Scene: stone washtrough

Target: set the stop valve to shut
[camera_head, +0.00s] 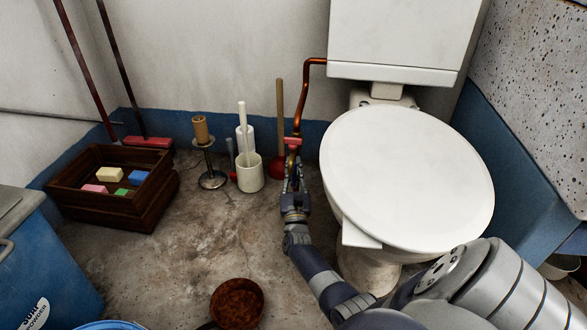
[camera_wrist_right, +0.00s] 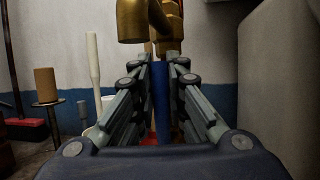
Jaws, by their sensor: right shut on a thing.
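The stop valve sits on the copper pipe (camera_head: 303,90) that comes down beside the toilet cistern. Its brass body (camera_wrist_right: 135,22) fills the top of the right wrist view. A blue lever (camera_wrist_right: 161,100) hangs down from the brass between my fingers. A small red part (camera_head: 293,141) shows at the pipe's lower end in the head view. My right gripper (camera_head: 293,172) is below the valve, shut on the blue lever; the fingers hide much of it. The lever looks roughly upright in the wrist view. My left gripper is not in view.
The white toilet (camera_head: 410,175) stands close to the right of my gripper. A wooden crate (camera_head: 140,212) is farther left. A brown pan (camera_head: 237,303) lies on the floor in front.

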